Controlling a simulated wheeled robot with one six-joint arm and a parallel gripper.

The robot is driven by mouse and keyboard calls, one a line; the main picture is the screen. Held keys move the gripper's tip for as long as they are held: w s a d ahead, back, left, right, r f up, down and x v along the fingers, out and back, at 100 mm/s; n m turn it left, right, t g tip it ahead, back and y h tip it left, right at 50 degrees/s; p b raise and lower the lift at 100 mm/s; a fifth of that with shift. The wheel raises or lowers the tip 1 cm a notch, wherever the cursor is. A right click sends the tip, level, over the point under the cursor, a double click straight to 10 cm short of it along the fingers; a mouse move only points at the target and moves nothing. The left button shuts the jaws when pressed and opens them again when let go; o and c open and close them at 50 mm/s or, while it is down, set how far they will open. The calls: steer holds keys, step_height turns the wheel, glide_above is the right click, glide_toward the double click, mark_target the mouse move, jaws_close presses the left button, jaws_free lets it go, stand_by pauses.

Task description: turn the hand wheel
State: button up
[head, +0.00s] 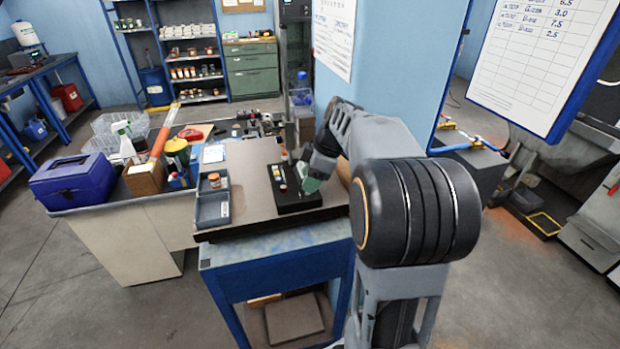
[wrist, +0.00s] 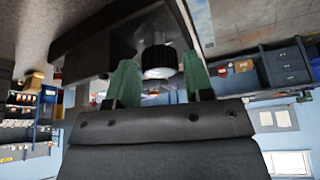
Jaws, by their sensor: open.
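A black block-shaped device (head: 297,205) with small coloured parts on top sits on the bench top. My gripper (head: 309,181), with green fingers, is at its right side, low over it. In the wrist view, the scene appears upside down and my gripper (wrist: 159,72) is open. A round dark knob with a silvery end (wrist: 158,62), which looks like the hand wheel, shows between the two fingers. It is attached to the dark body of the device (wrist: 88,45). I cannot tell whether either finger touches it. In the head view my gripper and arm hide the wheel.
A grey tray (head: 212,208) with a small jar stands left of the device. A blue case (head: 72,180) and bottles stand on the left bench. A blue pillar (head: 395,60) rises behind my arm. The front of the bench top is mostly clear.

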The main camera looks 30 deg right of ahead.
steer(key=shift+a+f, duration=0.1)
steer(key=shift+f, duration=0.15)
steer(key=shift+c, duration=0.2)
steer(key=c, duration=0.6)
